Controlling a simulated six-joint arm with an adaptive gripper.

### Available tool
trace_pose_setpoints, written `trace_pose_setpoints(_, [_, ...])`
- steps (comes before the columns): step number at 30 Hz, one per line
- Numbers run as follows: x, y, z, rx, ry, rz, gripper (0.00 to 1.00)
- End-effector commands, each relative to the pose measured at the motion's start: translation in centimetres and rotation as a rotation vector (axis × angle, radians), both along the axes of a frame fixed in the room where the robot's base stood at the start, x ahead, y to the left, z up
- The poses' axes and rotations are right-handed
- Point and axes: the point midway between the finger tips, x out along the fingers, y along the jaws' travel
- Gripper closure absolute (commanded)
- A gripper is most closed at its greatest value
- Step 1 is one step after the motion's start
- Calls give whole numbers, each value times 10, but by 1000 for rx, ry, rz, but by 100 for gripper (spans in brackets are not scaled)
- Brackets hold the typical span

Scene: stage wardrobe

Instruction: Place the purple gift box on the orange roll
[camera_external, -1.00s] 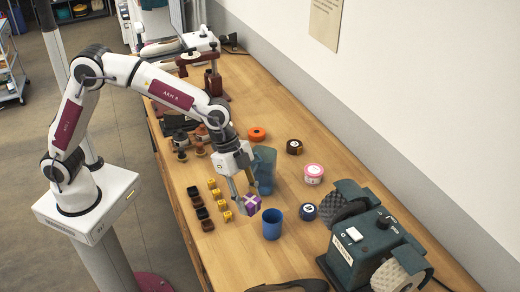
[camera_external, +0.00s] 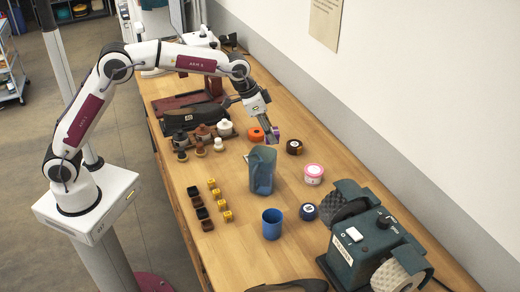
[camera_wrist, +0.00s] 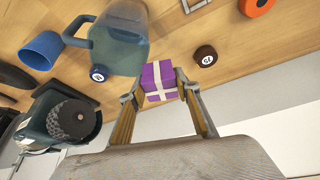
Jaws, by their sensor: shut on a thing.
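The purple gift box (camera_external: 274,134) with a pale ribbon is held in my gripper (camera_external: 268,131), up above the bench. In the wrist view the purple gift box (camera_wrist: 157,80) sits between the two fingertips (camera_wrist: 156,92), its ribbon cross showing. The orange roll (camera_external: 256,134) lies flat on the bench, just left of the held box in the external view. In the wrist view the orange roll (camera_wrist: 255,6) is at the top right edge, partly cut off and apart from the box.
A blue-grey jug (camera_external: 262,172) stands near the gripper, with a blue cup (camera_external: 272,224) in front. A dark roll (camera_external: 294,147), a pink-white roll (camera_external: 314,173) and a navy roll (camera_external: 308,211) lie to the right. A green machine (camera_external: 365,245) stands front right.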

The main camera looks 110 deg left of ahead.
Motion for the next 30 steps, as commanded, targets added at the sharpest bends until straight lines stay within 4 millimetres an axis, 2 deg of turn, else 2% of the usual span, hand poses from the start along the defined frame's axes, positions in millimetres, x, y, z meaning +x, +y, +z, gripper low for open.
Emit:
trace_pose_setpoints(1, [-6,14,-2,0,1,39,88])
trace_pose_setpoints(8, [-37,75,-10,0,1,236,88])
trace_pose_setpoints(18, [-96,162,-22,1,0,539,88])
trace_pose_setpoints(24, [-121,190,-27,0,0,651,88])
trace_pose_setpoints(30, [-130,199,-28,1,1,688,88])
